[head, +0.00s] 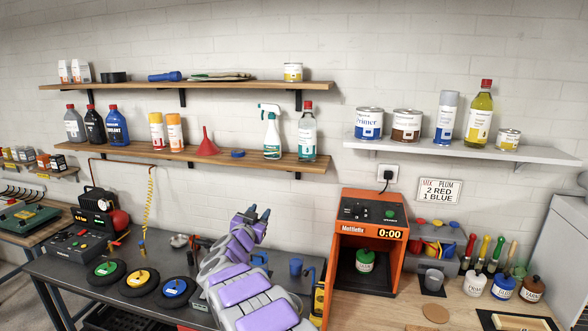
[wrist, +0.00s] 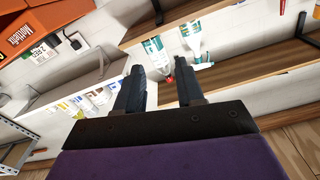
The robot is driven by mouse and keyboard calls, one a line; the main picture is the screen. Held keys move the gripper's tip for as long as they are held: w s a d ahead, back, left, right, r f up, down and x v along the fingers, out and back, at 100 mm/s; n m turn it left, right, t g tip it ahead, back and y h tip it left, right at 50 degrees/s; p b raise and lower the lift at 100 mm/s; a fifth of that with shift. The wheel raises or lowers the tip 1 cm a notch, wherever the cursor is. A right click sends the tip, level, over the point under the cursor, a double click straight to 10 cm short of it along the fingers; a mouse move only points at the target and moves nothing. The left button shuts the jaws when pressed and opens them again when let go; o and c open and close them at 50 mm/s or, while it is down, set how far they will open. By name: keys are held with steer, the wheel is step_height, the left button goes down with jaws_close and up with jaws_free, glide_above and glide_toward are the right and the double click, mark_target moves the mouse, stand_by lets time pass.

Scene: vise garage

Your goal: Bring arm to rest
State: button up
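My arm, purple and grey, reaches up from the bottom middle of the head view. My gripper (head: 257,215) is at its far end, raised above the grey bench and in front of the wall below the lower wooden shelf. In the wrist view my gripper (wrist: 157,92) shows two dark fingers spread apart with nothing between them. The fingers point toward the shelves and touch nothing that I can see.
An orange Mattlefix machine (head: 344,203) stands right of my arm, with a green-labelled can (head: 364,260) inside. The grey bench (head: 75,268) holds several coloured discs at left. Wooden shelves (head: 215,154) with bottles and a white shelf (head: 455,148) with cans line the wall.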

steer(key=s+d+r+n+g+y+b, duration=0.1)
steer(key=s+r+n+g+y, duration=0.1)
steer(key=s+n+y, duration=0.15)
steer(key=s+d+r+n+g+y, duration=0.1)
steer(key=s+d+n+g+y, duration=0.1)
steer(key=s+y, duration=0.25)
steer(key=s+d+f+g+h+b, duration=0.1)
steer(key=s+d+f+g, duration=0.4)
steer(key=s, duration=1.4)
steer(key=s+d+f+g+h+b, duration=0.1)
steer(key=s+d+f+g, duration=0.4)
steer(key=s, duration=1.4)
steer(key=s+d+f+g+h, duration=0.1)
steer(key=s+d+f+g, duration=0.4)
steer(key=s+d, duration=0.7)
steer(key=s, duration=0.7)
steer(key=shift+f+g+b, duration=0.3)
steer(key=shift+f+b, duration=0.05)
steer(key=shift+b, duration=0.05)
